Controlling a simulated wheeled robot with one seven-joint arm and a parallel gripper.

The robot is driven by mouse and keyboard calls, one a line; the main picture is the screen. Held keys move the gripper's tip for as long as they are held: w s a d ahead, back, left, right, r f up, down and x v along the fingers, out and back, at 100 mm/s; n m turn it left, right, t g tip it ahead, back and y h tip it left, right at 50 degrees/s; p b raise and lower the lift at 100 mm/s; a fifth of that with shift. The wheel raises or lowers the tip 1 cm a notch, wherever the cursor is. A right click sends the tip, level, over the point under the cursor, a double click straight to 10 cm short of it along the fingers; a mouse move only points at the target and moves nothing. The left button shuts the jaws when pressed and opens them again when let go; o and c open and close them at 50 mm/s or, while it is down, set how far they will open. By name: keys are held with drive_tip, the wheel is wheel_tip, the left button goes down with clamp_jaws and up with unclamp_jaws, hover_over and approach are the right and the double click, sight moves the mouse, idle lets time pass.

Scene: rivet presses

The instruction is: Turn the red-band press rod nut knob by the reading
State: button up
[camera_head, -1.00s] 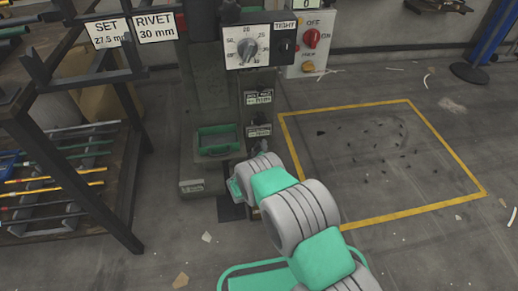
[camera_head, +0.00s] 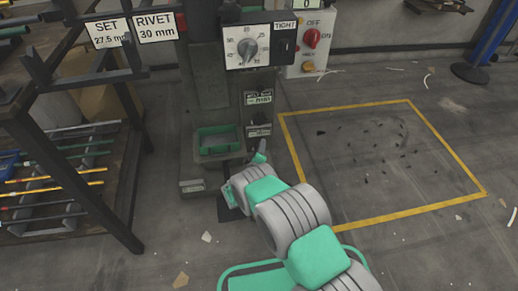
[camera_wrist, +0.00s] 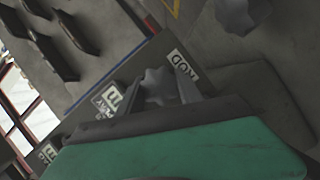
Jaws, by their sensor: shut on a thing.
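The press (camera_head: 212,95) stands upright at the centre of the head view, with a small red patch at its upper left. In the wrist view a grey lobed knob (camera_wrist: 157,88) sits between two labels, the right one reading ROD. My gripper (camera_wrist: 156,78) has a dark finger on each side of this knob and is shut on it. In the head view my own arm hides the fingers and the knob. The press dial (camera_head: 247,47) has a pointer and small numbers that are hard to read, beside a TIGHT label.
Signs read SET 27.5 mm (camera_head: 108,33) and RIVET 30 mm (camera_head: 156,28). A switch box with a red knob (camera_head: 312,38) is right of the dial. A rod rack (camera_head: 125,222) stands left. Another lobed knob (camera_wrist: 238,15) shows in the wrist view.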

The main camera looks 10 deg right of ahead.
drive_tip(key=o, duration=1.4)
drive_tip(key=shift+c, duration=0.2)
drive_tip(key=p+v, duration=0.3)
drive_tip(key=v, duration=0.5)
